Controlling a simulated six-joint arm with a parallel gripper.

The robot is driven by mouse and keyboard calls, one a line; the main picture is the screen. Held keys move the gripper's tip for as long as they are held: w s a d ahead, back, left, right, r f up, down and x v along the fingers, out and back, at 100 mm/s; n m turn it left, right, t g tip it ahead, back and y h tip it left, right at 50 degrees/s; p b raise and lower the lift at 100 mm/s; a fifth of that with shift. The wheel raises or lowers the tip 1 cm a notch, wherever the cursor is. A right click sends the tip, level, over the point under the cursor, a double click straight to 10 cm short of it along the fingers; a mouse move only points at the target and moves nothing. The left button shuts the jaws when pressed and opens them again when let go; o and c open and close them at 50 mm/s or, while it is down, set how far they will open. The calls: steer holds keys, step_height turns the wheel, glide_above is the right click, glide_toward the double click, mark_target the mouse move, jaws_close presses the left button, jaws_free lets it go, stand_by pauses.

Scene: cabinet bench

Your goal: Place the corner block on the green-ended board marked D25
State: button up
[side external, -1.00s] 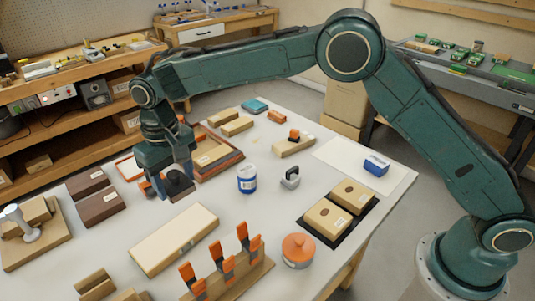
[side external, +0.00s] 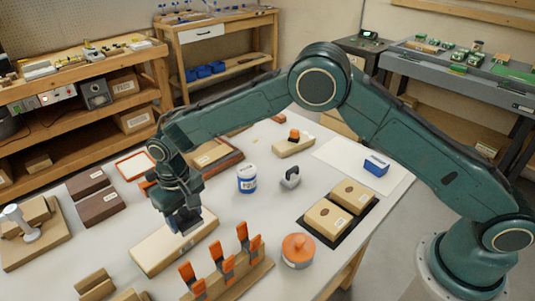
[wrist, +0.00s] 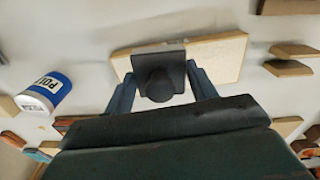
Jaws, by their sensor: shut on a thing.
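My gripper (side external: 184,220) is low over a long pale board (side external: 158,252), near its right part in the side view. In the wrist view, my gripper (wrist: 161,78) is shut on a dark grey block with a round knob (wrist: 158,60), which looks like the corner block. The block overlaps the pale board (wrist: 222,58) there; whether it touches the board or hovers just above, I cannot tell. The board's green end and D25 mark cannot be made out. In the side view my fingers mostly hide the block.
Orange clamps (side external: 228,263) on a wooden strip stand in front of the board. A blue-and-white can (side external: 247,179) and a grey handled block (side external: 290,178) stand behind it. Two dark brown blocks (side external: 99,207) lie left. An orange-topped round tub (side external: 298,250) stands right.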

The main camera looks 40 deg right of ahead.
mark_target(188, 225)
steer(key=shift+f, duration=1.85)
steer(key=shift+f, duration=0.1)
steer(key=o, duration=1.1)
steer(key=shift+c, duration=0.2)
step_height(188, 225, up, 12)
steer(key=shift+r, duration=0.1)
